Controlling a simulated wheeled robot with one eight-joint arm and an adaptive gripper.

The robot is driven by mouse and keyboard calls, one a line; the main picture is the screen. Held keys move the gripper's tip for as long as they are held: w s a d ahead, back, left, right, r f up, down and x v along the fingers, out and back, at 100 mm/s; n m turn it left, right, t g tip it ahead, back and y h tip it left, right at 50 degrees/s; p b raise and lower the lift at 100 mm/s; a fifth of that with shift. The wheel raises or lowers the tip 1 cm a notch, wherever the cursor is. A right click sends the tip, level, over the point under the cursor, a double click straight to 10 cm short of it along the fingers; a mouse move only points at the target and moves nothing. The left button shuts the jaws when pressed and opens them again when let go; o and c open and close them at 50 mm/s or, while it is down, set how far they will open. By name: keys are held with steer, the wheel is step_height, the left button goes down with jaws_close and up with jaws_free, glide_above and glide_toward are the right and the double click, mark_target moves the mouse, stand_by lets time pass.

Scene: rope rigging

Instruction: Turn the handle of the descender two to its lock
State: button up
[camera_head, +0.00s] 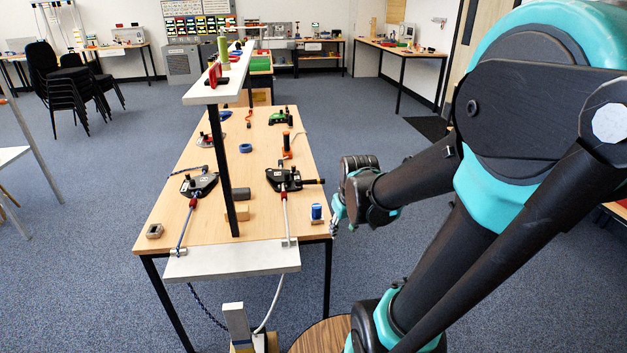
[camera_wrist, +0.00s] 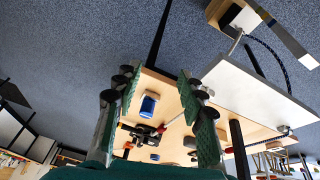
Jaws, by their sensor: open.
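Two dark descenders with ropes sit on the wooden table in the head view. One descender (camera_head: 198,184) is at the left, with a blue rope. The other descender (camera_head: 283,178) is at the right, with a pale rope; a black handle (camera_head: 312,181) sticks out from it towards the right table edge. I cannot tell by marking which is number two. My gripper (camera_head: 338,211) is just off the table's right edge, near the right descender and apart from it. In the wrist view my gripper (camera_wrist: 160,78) is open and empty, with a descender (camera_wrist: 143,133) visible between the fingers beyond.
A blue spool (camera_head: 316,212) stands at the table's right edge, close to my gripper; it also shows in the wrist view (camera_wrist: 148,105). A raised shelf (camera_head: 222,92) on a black post crosses above the table. Wood blocks (camera_head: 237,213) lie mid-table.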

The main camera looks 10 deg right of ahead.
steer(key=w+r+n, duration=0.3)
steer(key=w+n, duration=0.1)
steer(key=w, duration=0.6)
steer(key=w+r+n, duration=0.3)
steer(key=w+r, duration=0.1)
steer(key=w, duration=0.7)
steer(key=n+g, duration=0.2)
steer(key=n, duration=0.6)
glide_toward(315, 180)
steer(key=f, duration=0.3)
steer(key=w+f, duration=0.1)
steer(key=f, duration=0.4)
steer(key=shift+w+f, duration=0.4)
jaws_close()
